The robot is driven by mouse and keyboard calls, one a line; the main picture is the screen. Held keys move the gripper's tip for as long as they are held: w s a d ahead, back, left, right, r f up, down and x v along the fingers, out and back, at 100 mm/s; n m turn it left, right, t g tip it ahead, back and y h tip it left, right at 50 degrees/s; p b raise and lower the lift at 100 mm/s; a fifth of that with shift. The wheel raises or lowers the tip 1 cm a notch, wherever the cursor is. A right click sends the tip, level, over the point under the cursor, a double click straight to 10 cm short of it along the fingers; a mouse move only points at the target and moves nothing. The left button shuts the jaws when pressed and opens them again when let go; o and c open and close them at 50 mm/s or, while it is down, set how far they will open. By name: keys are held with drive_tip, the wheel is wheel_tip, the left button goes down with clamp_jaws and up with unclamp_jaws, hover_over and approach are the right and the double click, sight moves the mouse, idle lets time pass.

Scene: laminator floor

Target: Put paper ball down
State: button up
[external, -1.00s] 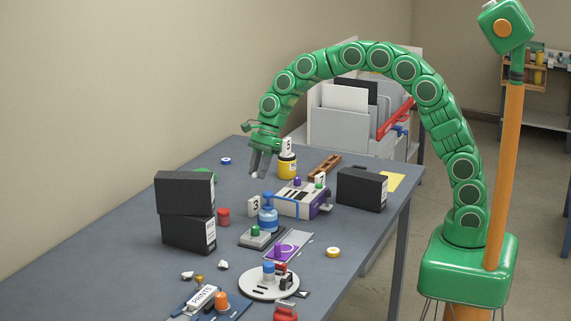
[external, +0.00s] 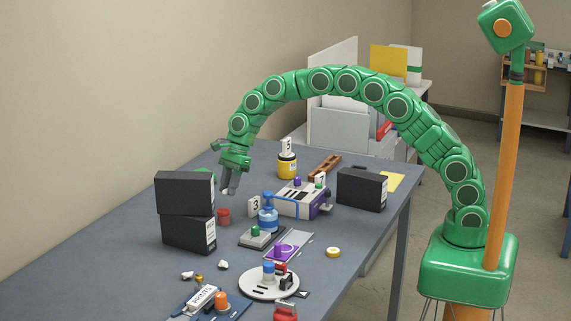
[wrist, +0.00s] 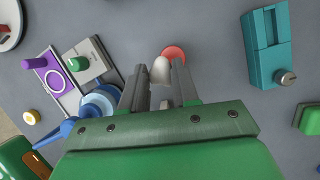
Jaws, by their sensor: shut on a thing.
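In the wrist view a whitish paper ball (wrist: 161,70) sits between the fingertips of my gripper (wrist: 159,80), which is shut on it. In the external view my gripper (external: 229,188) points down above the far left of the table, just right of the black boxes. The held ball cannot be made out there. Two small pale crumpled pieces, one (external: 223,265) and another (external: 187,276), lie on the table nearer the front.
Two stacked black boxes (external: 185,193) stand left of my gripper. A red cylinder (external: 223,216) stands below it, close to the boxes. A blue bottle-like part (external: 268,215) is to the right. A teal device (wrist: 268,45) shows in the wrist view.

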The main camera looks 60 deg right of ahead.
sight(221, 211)
drive_tip(key=shift+w+a+f, duration=0.15)
drive_tip(key=shift+w+f, duration=0.3)
drive_tip(key=shift+f, duration=0.2)
drive_tip(key=shift+w+a+f, duration=0.1)
drive_tip(key=shift+w+f, duration=0.35)
drive_tip(key=shift+f, duration=1.6)
drive_tip(key=shift+f, duration=0.1)
drive_tip(key=o, duration=1)
